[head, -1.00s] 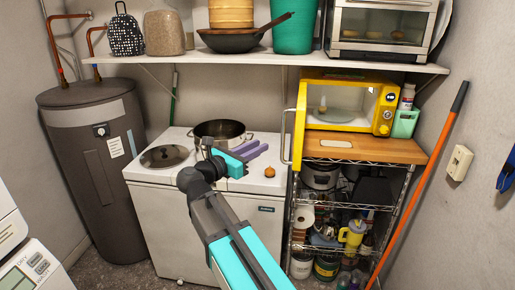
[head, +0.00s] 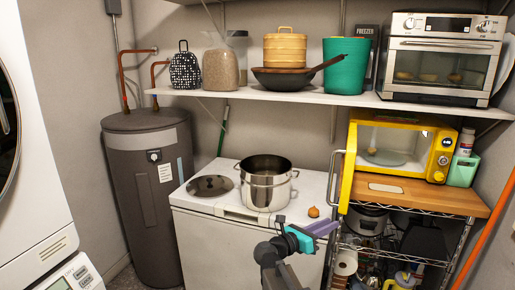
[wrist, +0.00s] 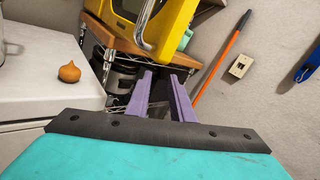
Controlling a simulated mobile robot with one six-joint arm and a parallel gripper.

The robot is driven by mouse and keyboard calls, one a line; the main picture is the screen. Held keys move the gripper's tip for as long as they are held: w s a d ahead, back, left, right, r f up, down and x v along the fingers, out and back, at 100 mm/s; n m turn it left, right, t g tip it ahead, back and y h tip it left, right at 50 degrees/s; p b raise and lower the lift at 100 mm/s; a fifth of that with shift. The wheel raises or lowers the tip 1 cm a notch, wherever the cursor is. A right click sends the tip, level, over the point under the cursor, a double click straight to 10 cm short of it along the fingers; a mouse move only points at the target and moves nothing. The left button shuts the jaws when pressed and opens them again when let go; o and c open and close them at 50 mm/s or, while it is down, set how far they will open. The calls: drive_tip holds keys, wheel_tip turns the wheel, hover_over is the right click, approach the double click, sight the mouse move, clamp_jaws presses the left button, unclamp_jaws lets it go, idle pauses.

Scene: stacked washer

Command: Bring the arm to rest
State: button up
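My arm reaches up from the bottom of the head view. My gripper (head: 326,227) has a teal body and purple fingers and is in front of the white chest freezer (head: 245,252). In the wrist view the two fingers (wrist: 163,95) stand apart with nothing between them, so it is open and empty. Beyond the fingers are the wire rack and the wall. A small orange-brown onion-like item (head: 313,212) sits on the freezer top just above the gripper in the picture. It is to the left of the fingers in the wrist view (wrist: 69,72).
A steel pot (head: 266,186) stands on the freezer beside a dark round lid (head: 210,186). A yellow microwave (head: 398,150), door open, stands on a wood-topped wire rack (head: 420,193) at right. An orange pole (head: 490,226) leans at right. A washer stack (head: 30,160) stands at left.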

wheel_tip(320, 180, down, 22)
drive_tip(key=w+n+t+y, duration=0.3)
drive_tip(key=n+t+y, duration=0.4)
drive_tip(key=n, duration=0.9)
drive_tip(key=s+a+f+n+g+y, duration=0.3)
drive_tip(key=s+f+n, duration=0.25)
drive_tip(key=f, duration=0.45)
drive_tip(key=s+a+f+n+g+y, duration=0.35)
drive_tip(key=s+f+n, duration=0.2)
drive_tip(key=f, duration=0.35)
drive_tip(key=s+a+f+n+g+y, duration=0.3)
drive_tip(key=s+f+n+y, duration=0.15)
drive_tip(key=s+f, duration=0.4)
drive_tip(key=s+f+n+g, duration=0.45)
drive_tip(key=s+f, duration=0.25)
drive_tip(key=s, duration=0.4)
drive_tip(key=s+d+r+n+g+h, duration=0.2)
drive_tip(key=s+n+g, duration=0.6)
drive_tip(key=s, duration=0.9)
drive_tip(key=shift+s+d+r+n, duration=0.25)
drive_tip(key=shift+d+n, duration=0.2)
drive_tip(key=shift+n, duration=0.05)
